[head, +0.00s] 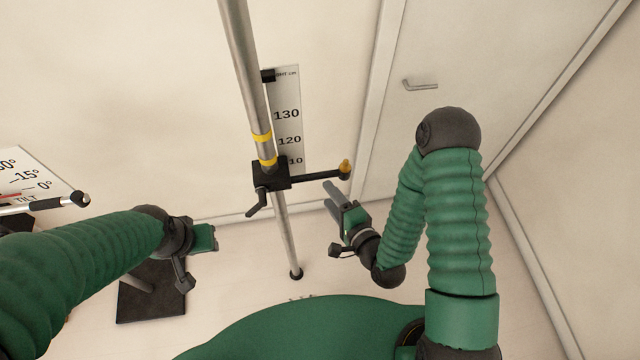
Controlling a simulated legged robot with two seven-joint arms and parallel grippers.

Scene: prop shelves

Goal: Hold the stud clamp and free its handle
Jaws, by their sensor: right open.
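The stud clamp (271,174) is a black block around a steel pole (281,225). Its small black handle (259,203) hangs down at the lower left of the block. A black arm (318,176) sticks out to the right and ends in a yellow tip. My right gripper (341,200) is open and empty, just below the yellow tip and apart from the clamp. My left gripper (212,237) is to the lower left of the clamp, apart from it; its jaw gap does not show clearly.
A height scale (287,115) stands behind the pole. A tilt board (30,180) with a rod is at the left edge. A dark base plate (150,290) lies below my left arm. A door with a handle (420,85) is behind on the right.

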